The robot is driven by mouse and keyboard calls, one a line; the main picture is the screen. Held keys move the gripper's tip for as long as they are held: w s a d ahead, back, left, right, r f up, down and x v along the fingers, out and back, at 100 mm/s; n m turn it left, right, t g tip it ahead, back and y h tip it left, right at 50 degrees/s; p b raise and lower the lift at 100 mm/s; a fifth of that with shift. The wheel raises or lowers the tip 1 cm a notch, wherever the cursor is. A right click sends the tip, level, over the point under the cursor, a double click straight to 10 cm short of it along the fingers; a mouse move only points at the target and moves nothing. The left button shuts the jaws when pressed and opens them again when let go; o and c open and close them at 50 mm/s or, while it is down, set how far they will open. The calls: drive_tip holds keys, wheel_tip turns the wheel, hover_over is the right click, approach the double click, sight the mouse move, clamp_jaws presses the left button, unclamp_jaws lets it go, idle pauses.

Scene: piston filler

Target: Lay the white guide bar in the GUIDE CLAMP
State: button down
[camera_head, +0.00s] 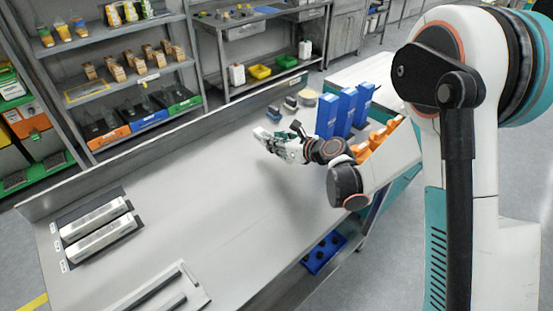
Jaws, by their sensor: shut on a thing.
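My gripper (272,140) is over the far half of the steel bench, left of the blue boxes. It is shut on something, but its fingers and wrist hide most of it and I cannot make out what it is. Two long pale bar-like pieces, an upper one (95,216) and a lower one (100,238), lie side by side on dark bases at the bench's left end, far from my gripper. Small white labels sit beside them. I cannot tell from here which thing is the guide clamp.
Upright blue boxes (346,110) and orange bins (376,142) stand at the bench's far right. A pale plate with dark bars (158,290) lies at the near edge. The bench (190,195) is clear in the middle. A raised rim (150,140) runs along its back, before the shelves.

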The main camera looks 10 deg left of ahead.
sight(277, 163)
drive_tip(key=shift+f+b, duration=0.8)
drive_tip(key=shift+f, duration=1.8)
drive_tip(key=shift+f, duration=0.2)
drive_tip(key=c, duration=1.2)
unclamp_jaws()
drive_tip(key=shift+r, duration=0.1)
drive_tip(key=shift+c, duration=0.2)
drive_tip(key=shift+r, duration=0.1)
